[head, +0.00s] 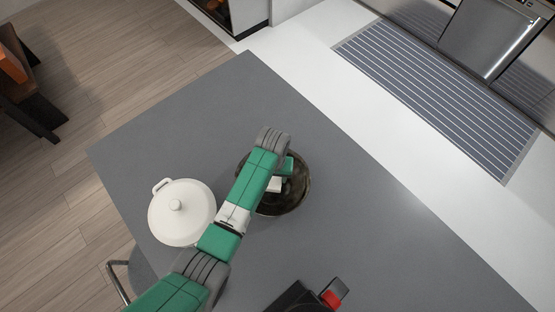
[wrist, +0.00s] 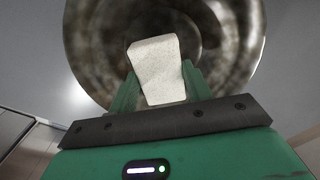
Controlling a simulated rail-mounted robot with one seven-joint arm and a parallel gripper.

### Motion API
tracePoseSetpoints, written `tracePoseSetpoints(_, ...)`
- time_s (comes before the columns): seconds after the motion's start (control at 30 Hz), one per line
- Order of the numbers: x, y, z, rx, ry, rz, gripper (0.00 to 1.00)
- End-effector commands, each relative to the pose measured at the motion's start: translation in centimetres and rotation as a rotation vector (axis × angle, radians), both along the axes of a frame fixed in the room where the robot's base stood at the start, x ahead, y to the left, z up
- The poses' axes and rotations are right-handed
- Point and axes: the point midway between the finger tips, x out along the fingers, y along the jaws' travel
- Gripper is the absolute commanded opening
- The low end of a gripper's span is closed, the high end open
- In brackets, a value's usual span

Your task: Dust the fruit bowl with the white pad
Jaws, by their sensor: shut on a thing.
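The fruit bowl (head: 294,196) is dark, mottled brown and round, and stands on the grey table in the head view. My arm covers its left part. In the wrist view the bowl (wrist: 232,45) fills the upper part of the picture. My gripper (wrist: 158,88) is shut on the white pad (wrist: 158,66), a pale speckled block that sticks out past the fingers over the bowl's inside. In the head view a bit of the pad (head: 274,186) shows below my gripper (head: 282,175). I cannot tell whether the pad touches the bowl.
A white lidded pot (head: 182,212) stands on the table (head: 240,95) just left of the bowl. A black object with a red part (head: 330,299) sits at the bottom edge. The table is clear behind and right of the bowl. A striped runner (head: 440,95) lies on the floor beyond.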

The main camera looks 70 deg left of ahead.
Motion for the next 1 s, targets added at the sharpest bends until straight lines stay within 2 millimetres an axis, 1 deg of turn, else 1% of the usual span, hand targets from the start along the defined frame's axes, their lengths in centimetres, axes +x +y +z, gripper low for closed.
tracePoseSetpoints(0.17, 0.0, 0.0, -1.3, -0.001, 0.000, -0.001, 0.31)
tracePoseSetpoints(0.4, 0.0, 0.0, -3.9, -0.001, 0.000, -0.002, 0.31)
tracePoseSetpoints(0.53, 0.0, 0.0, -5.0, -0.001, 0.000, -0.003, 0.31)
tracePoseSetpoints(0.63, 0.0, 0.0, -5.3, 0.000, -0.001, -0.003, 0.31)
tracePoseSetpoints(1.0, 0.0, 0.0, -5.1, -0.001, 0.000, -0.002, 0.31)
